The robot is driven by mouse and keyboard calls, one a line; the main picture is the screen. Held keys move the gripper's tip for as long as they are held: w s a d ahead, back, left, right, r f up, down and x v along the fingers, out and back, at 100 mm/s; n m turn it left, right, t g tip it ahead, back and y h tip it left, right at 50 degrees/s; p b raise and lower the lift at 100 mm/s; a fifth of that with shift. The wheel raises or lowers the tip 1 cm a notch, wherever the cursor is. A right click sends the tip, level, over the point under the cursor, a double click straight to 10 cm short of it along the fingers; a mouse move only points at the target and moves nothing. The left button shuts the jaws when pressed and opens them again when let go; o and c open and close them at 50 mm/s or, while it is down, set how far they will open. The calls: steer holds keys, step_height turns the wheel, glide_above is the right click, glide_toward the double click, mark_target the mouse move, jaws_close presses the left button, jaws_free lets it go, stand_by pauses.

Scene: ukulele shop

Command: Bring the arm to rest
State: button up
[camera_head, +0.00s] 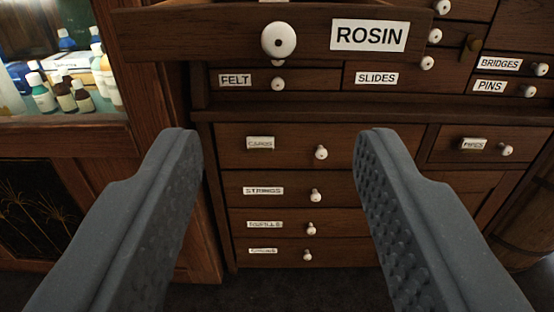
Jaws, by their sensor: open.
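My gripper (277,145) is open, with its two grey, ridged fingers spread wide and nothing between them. It is in front of a dark wooden cabinet of labelled drawers. The drawer labelled ROSIN (200,42) stands out from the cabinet at the top, above my fingertips, and its white round knob (278,40) is apart from my fingers. Between and behind the fingers I see the lower drawers with small white knobs, the upper one (290,143) and the one labelled STRINGS (285,190).
Drawers labelled FELT (235,80) and SLIDES (376,78) lie under the ROSIN drawer. At left a lit case (65,120) holds several small bottles (65,97). A round wooden barrel-like thing (525,225) stands at the right edge. Dark floor (300,290) shows below.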

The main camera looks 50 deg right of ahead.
steer(key=w+a+r+t+y, duration=0.2)
steer(key=w+a+r+y, duration=0.1)
steer(key=w+r, duration=0.45)
steer(key=w+a+r+t+y, duration=0.1)
steer(key=w+a+r+y, duration=0.2)
steer(key=w+r, duration=0.45)
steer(key=a+r+n+t+y, duration=0.1)
steer(key=a+r+y, duration=0.15)
steer(key=r, duration=0.75)
steer(key=a+r+n+t+y, duration=0.1)
steer(key=a+r+n+y, duration=0.15)
steer(key=r, duration=0.65)
steer(key=s+a+r+n+y, duration=0.15)
steer(key=s+r, duration=0.25)
steer(key=r, duration=0.4)
steer(key=s+r+n+y, duration=0.2)
steer(key=s+r, duration=0.1)
steer(key=r, duration=0.5)
steer(key=s+d+r+n, duration=0.1)
steer(key=s+r, duration=0.4)
steer(key=s, duration=0.2)
steer(key=s+d+r+n+g+h, duration=0.1)
steer(key=s+r, duration=0.4)
steer(key=s, duration=0.3)
steer(key=shift+s+d+r+n+g, duration=0.15)
steer(key=shift+s+r+n+g, duration=0.1)
steer(key=shift+s+n+g, duration=0.05)
